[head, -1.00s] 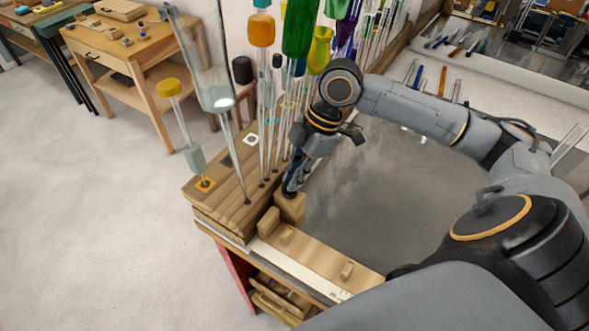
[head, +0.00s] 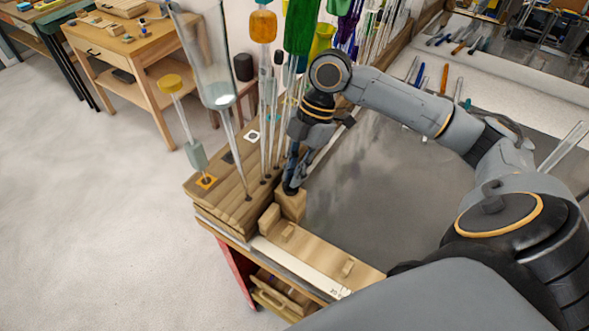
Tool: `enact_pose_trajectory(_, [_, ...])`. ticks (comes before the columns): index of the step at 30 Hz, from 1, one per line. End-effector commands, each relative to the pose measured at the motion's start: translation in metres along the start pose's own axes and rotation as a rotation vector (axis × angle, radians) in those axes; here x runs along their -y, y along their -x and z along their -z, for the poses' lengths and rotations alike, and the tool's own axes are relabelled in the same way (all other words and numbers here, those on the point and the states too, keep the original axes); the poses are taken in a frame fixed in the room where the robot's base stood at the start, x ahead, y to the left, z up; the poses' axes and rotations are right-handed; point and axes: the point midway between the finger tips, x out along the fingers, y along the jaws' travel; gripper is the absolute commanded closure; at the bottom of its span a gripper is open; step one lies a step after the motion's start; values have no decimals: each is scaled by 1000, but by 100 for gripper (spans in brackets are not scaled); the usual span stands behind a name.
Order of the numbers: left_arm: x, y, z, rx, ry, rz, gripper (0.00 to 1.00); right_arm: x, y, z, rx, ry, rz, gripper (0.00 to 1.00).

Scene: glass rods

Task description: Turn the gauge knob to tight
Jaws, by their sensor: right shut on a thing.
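My right gripper (head: 292,178) reaches down from the right and is shut on a small dark knob (head: 291,190) on top of a wooden block. The fingers hide most of the knob, so its pointer or marks cannot be read. The block belongs to a wooden gauge (head: 315,252), a long flat board with small upright pieces, at the front edge of the bench. My left gripper is not in view.
A wooden rack (head: 223,190) left of the gripper holds several tall glass rods and coloured pieces close to my wrist. A grey bench top (head: 390,190) to the right is mostly clear. Wooden side tables (head: 128,40) stand at the back left.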

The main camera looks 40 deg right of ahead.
Motion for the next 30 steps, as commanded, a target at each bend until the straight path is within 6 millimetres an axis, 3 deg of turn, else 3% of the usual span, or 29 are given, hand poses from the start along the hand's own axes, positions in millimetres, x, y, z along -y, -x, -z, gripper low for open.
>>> enact_pose_trajectory(3, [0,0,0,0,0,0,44,-1,1,0,1,-1,-4,100])
enact_pose_trajectory(4, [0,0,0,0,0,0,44,-1,1,0,1,-1,-4,85])
enact_pose_trajectory(7, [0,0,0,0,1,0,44,-1,1,0,1,-1,-4,66])
enact_pose_trajectory(19, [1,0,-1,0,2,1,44,-1,8,-1,2,-2,-3,66])
enact_pose_trajectory(30, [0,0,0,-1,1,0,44,-1,80,0,2,-2,-8,66])
